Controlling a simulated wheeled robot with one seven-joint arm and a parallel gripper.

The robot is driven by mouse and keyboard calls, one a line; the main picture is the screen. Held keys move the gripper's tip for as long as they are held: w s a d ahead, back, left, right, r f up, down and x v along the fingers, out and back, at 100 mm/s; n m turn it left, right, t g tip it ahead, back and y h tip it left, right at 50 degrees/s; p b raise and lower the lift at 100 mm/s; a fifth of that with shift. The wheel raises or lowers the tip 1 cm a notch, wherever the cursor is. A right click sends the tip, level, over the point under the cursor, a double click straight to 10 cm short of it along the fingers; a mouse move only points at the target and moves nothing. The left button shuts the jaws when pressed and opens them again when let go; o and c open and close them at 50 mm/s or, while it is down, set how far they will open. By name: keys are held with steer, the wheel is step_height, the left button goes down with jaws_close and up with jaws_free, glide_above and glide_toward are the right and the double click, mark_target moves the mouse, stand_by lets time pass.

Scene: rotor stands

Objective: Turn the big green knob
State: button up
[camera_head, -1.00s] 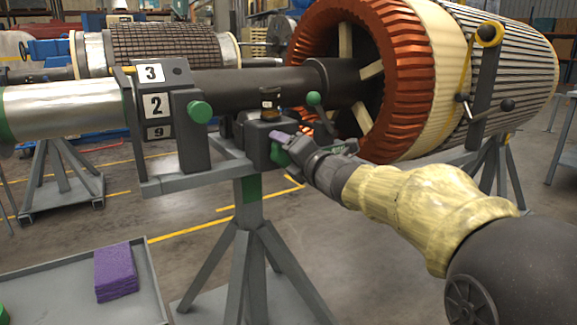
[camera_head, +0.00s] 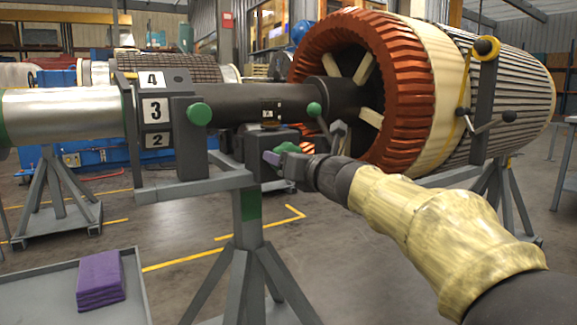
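The big green knob (camera_head: 200,114) is a round disc on the right side of a dark grey block on the rotor stand. Number plates (camera_head: 155,110) on the block read 4, 3 and 2 from top to bottom. A smaller green knob (camera_head: 314,108) sits further right, by the black shaft. Another green part (camera_head: 287,148) is just behind my gripper. My gripper (camera_head: 272,160) is below and right of the big knob, apart from it, close to a dark box on the stand. A purple piece shows at its tip. Whether its fingers are open or shut is unclear.
The grey stand (camera_head: 249,235) is below the shaft. A large rotor with orange windings (camera_head: 410,100) is at right, with a dark handle bar (camera_head: 488,95) in front. A grey tray (camera_head: 45,290) with a purple stack (camera_head: 101,280) is at lower left. Floor is open between them.

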steer(key=shift+f, duration=0.25)
steer(key=o, duration=1)
steer(key=shift+r, duration=0.1)
